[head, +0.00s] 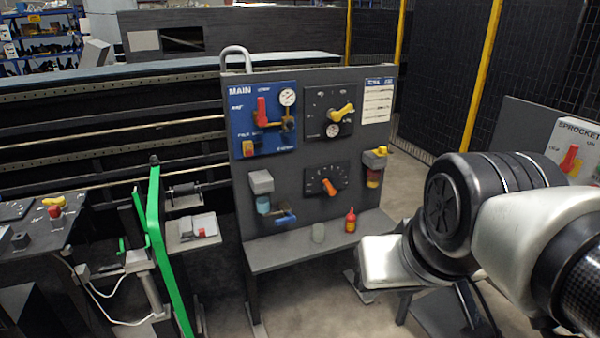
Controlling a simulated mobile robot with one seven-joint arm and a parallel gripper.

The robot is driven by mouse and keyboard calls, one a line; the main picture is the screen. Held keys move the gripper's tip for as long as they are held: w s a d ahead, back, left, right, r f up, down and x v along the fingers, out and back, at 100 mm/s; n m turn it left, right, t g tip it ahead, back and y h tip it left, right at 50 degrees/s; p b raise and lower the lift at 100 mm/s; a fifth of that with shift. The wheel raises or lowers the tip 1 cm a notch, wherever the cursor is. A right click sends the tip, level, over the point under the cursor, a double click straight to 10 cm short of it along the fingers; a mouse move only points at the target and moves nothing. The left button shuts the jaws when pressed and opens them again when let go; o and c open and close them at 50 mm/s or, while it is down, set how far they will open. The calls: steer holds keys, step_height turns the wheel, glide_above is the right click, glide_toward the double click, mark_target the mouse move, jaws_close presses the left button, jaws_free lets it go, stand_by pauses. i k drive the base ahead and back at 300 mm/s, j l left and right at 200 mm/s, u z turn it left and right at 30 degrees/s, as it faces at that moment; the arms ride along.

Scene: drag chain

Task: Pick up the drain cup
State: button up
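The panel (215,110) carries gauges, a red lever, yellow knobs and a blue valve (286,218) above the ledge (275,257). A green bar (160,240) and a workbench stand at left. A sprocket panel (572,150) is behind my arm. The ledge around the cup is mostly clear.

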mark_target(319, 229)
steer(key=i+j, duration=1.05)
steer(key=i, duration=0.15)
